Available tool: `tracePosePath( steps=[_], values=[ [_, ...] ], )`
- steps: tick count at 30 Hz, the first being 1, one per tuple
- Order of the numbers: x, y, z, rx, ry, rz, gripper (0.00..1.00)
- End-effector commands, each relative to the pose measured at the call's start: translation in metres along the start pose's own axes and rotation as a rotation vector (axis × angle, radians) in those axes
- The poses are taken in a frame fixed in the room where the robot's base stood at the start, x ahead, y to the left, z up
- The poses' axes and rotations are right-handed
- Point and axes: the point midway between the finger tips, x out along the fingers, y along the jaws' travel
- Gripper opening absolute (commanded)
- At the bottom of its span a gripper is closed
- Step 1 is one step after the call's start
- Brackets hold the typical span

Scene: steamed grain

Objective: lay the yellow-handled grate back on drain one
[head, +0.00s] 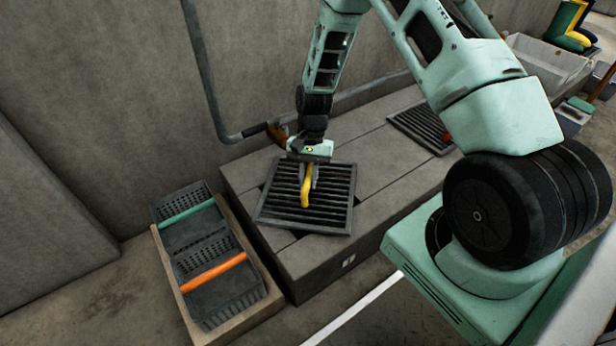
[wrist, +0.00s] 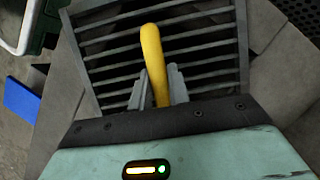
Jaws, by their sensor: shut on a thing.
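The yellow-handled grate (head: 334,212) is a dark slatted square at the near left end of the grey concrete block (head: 262,183). It sits at or just above the block's top, slightly turned against the edges; I cannot tell whether it touches all round. My gripper (head: 309,183) points down and is shut on its yellow handle (head: 305,192). In the wrist view the handle (wrist: 152,55) stands between the two fingers (wrist: 158,90), with the grate's bars (wrist: 205,68) beyond. The drain opening under the grate is mostly hidden.
A second dark grate (head: 421,129) lies farther along the block, partly behind my arm. A crate (head: 245,318) with green-handled and orange-handled baskets stands on the floor at left. A pipe (head: 208,88) runs down the wall behind. A pale bin (head: 545,62) is at back right.

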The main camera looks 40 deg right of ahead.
Motion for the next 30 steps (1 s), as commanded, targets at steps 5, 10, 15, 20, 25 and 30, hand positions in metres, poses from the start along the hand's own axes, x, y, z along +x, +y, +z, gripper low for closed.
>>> tracePosePath(
  steps=[5,10,15,20,25,30],
  values=[
    [0.003,0.000,-0.001,0.000,0.000,-0.001,0.00],
    [0.003,0.000,-0.001,0.000,0.001,-0.001,0.43],
    [0.003,0.000,-0.001,0.000,0.000,0.000,0.43],
    [-0.002,0.000,-0.001,0.000,0.001,0.000,0.43],
    [-0.030,-0.001,-0.001,0.000,0.004,-0.002,0.43],
    [-0.071,-0.001,0.000,0.001,0.005,-0.002,0.43]
  ],
)
